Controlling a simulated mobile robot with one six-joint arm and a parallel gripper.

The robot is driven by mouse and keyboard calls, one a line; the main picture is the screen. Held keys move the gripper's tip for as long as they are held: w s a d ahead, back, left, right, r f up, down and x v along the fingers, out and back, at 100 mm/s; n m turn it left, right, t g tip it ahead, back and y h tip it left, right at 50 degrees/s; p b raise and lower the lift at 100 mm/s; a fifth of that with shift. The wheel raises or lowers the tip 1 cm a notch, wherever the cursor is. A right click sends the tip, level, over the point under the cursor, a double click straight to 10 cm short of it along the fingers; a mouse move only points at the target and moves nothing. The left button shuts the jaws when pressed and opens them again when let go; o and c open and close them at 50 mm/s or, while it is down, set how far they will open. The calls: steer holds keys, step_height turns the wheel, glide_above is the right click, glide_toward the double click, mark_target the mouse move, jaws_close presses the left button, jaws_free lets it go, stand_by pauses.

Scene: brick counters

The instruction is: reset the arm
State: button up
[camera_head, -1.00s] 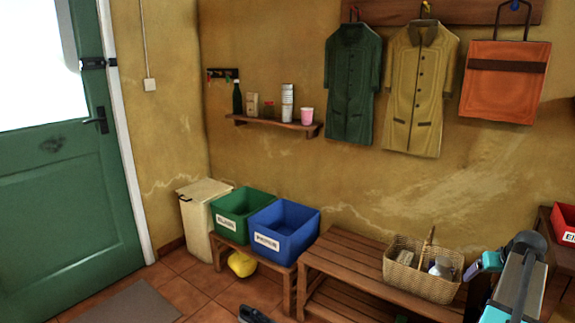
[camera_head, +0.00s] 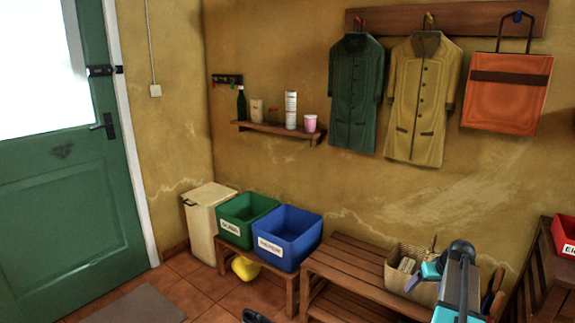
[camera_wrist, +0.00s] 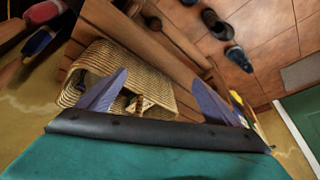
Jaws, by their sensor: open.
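My gripper (camera_wrist: 165,95) shows in the wrist view with its two purple fingers spread apart and nothing between them. Beyond the fingers is a woven basket (camera_wrist: 100,70) on a slatted wooden bench, with small items inside that are partly hidden. In the head view my arm comes up at the lower right, in front of the right part of the basket (camera_head: 393,272). The gripper end lies near the basket's rim in that picture; whether it touches cannot be told.
The wooden bench (camera_head: 345,262) is clear on its left. A green bin (camera_head: 232,230) and a blue bin (camera_head: 283,250) stand on a low stand left of it. A red bin (camera_head: 567,237) is at the right edge. Shoes (camera_wrist: 222,28) lie on the tiled floor.

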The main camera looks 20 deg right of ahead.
steer(key=w+a+f+n+g+y+p, duration=0.15)
steer(key=a+f, duration=0.35)
steer(key=a, duration=0.5)
steer(key=w+a+f+n+g+y+p, duration=0.1)
steer(key=w+a+f+p, duration=0.3)
steer(key=a, duration=0.7)
steer(key=s+a+f+n+g+p, duration=0.15)
steer(key=a+f, duration=0.25)
steer(key=a, duration=0.4)
steer(key=s+a+f+n+p, duration=0.1)
steer(key=s+a+f, duration=0.2)
steer(key=a, duration=0.4)
steer(key=s+a+f+n+g+p, duration=0.1)
steer(key=s+a+f+g+p, duration=0.35)
steer(key=s+a, duration=0.85)
steer(key=s+a+m+g, duration=0.1)
steer(key=s+a, duration=0.1)
steer(key=s, duration=0.5)
steer(key=s+a+f+m+h+p, duration=0.1)
steer(key=s+a, duration=0.1)
steer(key=s, duration=0.6)
steer(key=shift+s+a+f+g, duration=0.15)
steer(key=shift+s+f+g, duration=0.05)
steer(key=shift+s+g, duration=0.15)
steer(key=shift+h, duration=0.25)
